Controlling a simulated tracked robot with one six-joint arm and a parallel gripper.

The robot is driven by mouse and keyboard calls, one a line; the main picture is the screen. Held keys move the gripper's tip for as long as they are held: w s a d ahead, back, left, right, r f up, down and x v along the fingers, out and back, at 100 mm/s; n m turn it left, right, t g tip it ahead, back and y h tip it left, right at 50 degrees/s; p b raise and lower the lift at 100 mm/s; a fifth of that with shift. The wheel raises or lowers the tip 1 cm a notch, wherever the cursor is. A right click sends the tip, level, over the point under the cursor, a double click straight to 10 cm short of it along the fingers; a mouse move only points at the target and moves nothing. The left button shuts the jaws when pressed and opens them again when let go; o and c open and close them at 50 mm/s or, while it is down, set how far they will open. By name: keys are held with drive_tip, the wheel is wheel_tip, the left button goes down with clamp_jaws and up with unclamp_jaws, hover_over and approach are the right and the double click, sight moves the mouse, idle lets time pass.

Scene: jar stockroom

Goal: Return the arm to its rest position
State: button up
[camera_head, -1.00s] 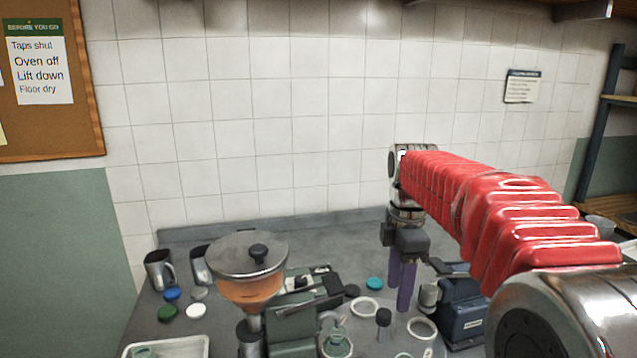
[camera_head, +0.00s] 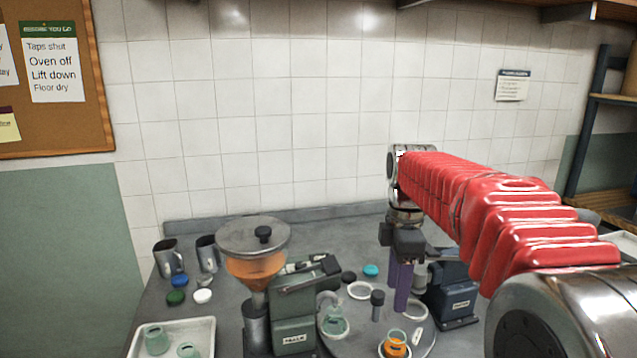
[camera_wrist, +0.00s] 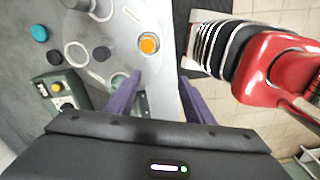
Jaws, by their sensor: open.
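My arm, with its red ribbed sleeve, reaches from the lower right of the head view toward the counter. My gripper (camera_head: 398,304) points down over the counter, with its purple fingers seen nearly edge-on. In the wrist view my gripper (camera_wrist: 158,97) shows two purple fingers spread apart, with nothing between them. The jar also shows beyond the fingers in the wrist view (camera_wrist: 149,44).
A hopper machine with orange contents (camera_head: 255,270) and a green device (camera_head: 293,325) stand left of my gripper. A dark blue device (camera_head: 452,292) stands close on its right. A white tray (camera_head: 205,335), metal mugs (camera_head: 167,259) and several lids lie left. The tiled wall is behind.

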drive_tip(key=s+f+m+t, duration=0.2)
drive_tip(key=s+m, duration=0.6)
drive_tip(key=s, duration=0.4)
drive_tip(key=s+f+m+t, duration=0.3)
drive_tip(key=s+m, duration=0.6)
drive_tip(key=s, duration=0.3)
drive_tip(key=shift+m+t, duration=0.3)
